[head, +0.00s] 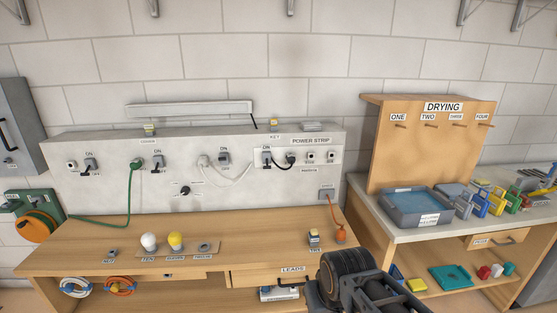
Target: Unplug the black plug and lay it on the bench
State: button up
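The black plug (290,158) sits in a socket of the power strip panel (310,141) on the white wall board. A short dark cord loops from it to the left. The wooden bench (210,237) stands below the board. My arm with a dark ribbed part enters at the bottom centre-right, over the bench's front right edge and well below the plug. I cannot make out the fingertips of my gripper (340,278), so whether it is open or shut does not show.
White plug (204,161) and green plug (136,164) with cords sit left on the board. A blue-grey tray (416,207) is on the right counter.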

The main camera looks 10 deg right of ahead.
aim_at(277, 233)
jog(key=u, duration=0.55)
jog(key=i, duration=1.5)
jog(key=z, duration=0.45)
